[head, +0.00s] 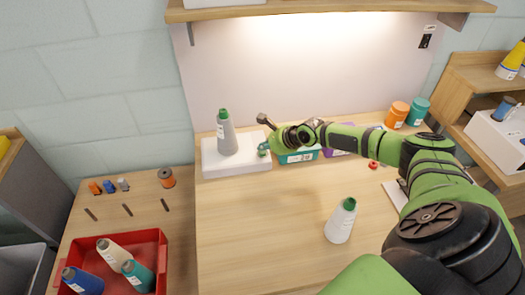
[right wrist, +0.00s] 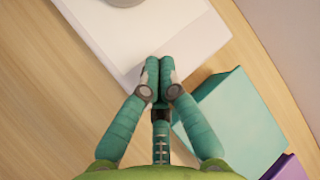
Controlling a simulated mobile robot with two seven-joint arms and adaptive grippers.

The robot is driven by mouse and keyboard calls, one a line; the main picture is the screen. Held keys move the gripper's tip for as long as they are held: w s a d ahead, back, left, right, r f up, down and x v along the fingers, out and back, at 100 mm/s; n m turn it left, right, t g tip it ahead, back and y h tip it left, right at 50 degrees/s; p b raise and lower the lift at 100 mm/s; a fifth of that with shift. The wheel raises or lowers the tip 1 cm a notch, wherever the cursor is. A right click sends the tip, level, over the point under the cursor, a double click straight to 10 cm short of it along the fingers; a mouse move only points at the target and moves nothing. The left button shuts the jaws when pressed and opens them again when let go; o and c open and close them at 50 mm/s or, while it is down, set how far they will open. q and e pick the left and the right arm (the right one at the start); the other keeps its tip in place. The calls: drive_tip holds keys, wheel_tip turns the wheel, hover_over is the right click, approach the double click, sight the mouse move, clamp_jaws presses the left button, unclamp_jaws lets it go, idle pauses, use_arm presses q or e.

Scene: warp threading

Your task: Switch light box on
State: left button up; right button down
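A flat white box (head: 208,172), which looks like the light box, lies at the back left of the wooden table. A grey cone with a green tip (head: 227,133) stands on it. My right gripper (head: 263,150) is at the box's right end. In the right wrist view my right gripper (right wrist: 160,68) has its fingertips together with nothing between them. They overlap the edge of the white box (right wrist: 130,60) near its corner; I cannot tell if they touch it. No switch shows clearly on the box. My left gripper is not in view.
A teal box (head: 298,156) sits right beside the gripper, with a purple box (head: 340,152) past it. A white cone with a green tip (head: 341,221) stands at the front. Orange (head: 397,114) and teal (head: 418,111) spools stand back right. The table's front left is clear.

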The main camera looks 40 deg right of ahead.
sight(264, 153)
drive_tip(key=shift+f, duration=0.4)
idle(0.6)
drive_tip(key=shift+r+p, duration=0.85)
drive_tip(key=shift+p, duration=0.1)
wheel_tip(264, 153, up, 6)
drive_tip(key=p, duration=0.7)
